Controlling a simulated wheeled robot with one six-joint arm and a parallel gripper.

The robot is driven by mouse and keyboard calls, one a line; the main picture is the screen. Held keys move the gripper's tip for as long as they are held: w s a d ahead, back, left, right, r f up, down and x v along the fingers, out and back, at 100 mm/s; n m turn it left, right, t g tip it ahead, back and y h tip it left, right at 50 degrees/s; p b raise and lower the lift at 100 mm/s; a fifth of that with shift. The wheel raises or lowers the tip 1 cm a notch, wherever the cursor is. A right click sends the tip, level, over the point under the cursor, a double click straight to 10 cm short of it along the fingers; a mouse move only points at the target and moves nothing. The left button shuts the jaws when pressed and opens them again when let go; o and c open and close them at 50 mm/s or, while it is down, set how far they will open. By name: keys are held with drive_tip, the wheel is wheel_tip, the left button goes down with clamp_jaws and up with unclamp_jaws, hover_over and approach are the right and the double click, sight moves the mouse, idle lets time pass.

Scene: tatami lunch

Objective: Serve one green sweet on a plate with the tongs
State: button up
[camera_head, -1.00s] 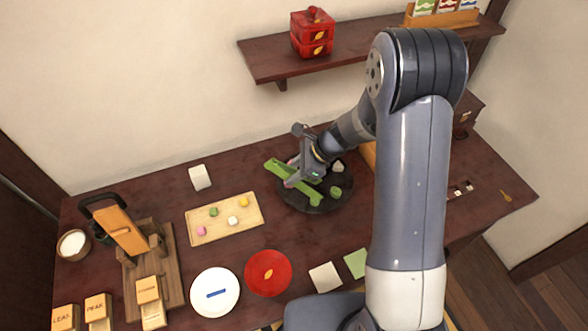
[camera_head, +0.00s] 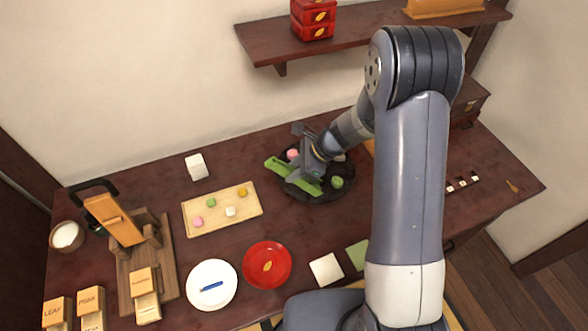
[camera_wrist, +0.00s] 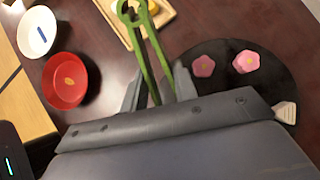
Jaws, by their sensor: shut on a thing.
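My gripper (camera_head: 310,170) is shut on the green tongs (camera_wrist: 147,45), above or at the dark round tray (camera_head: 300,194); contact with it is unclear. In the wrist view the tongs stick out between my fingers (camera_wrist: 158,92), their two arms slightly apart, with nothing visible between them. A green sweet (camera_head: 337,183) sits on the dark tray, right of the tongs. Two pink flower sweets (camera_wrist: 203,66) (camera_wrist: 246,61) lie on this tray. A white plate (camera_head: 196,300) with a blue mark and a red plate (camera_head: 251,277) with a gold leaf lie at the front.
A wooden tray (camera_head: 193,238) with several small coloured sweets lies left of the dark tray. A white block (camera_head: 196,167) stands behind it. White (camera_head: 326,269) and green (camera_head: 358,255) squares lie at the front. A wooden stand (camera_head: 163,290) and labelled boxes (camera_head: 57,313) occupy the left.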

clamp_jaws()
wheel_tip(320, 180, up, 12)
drive_tip(key=p, duration=0.9)
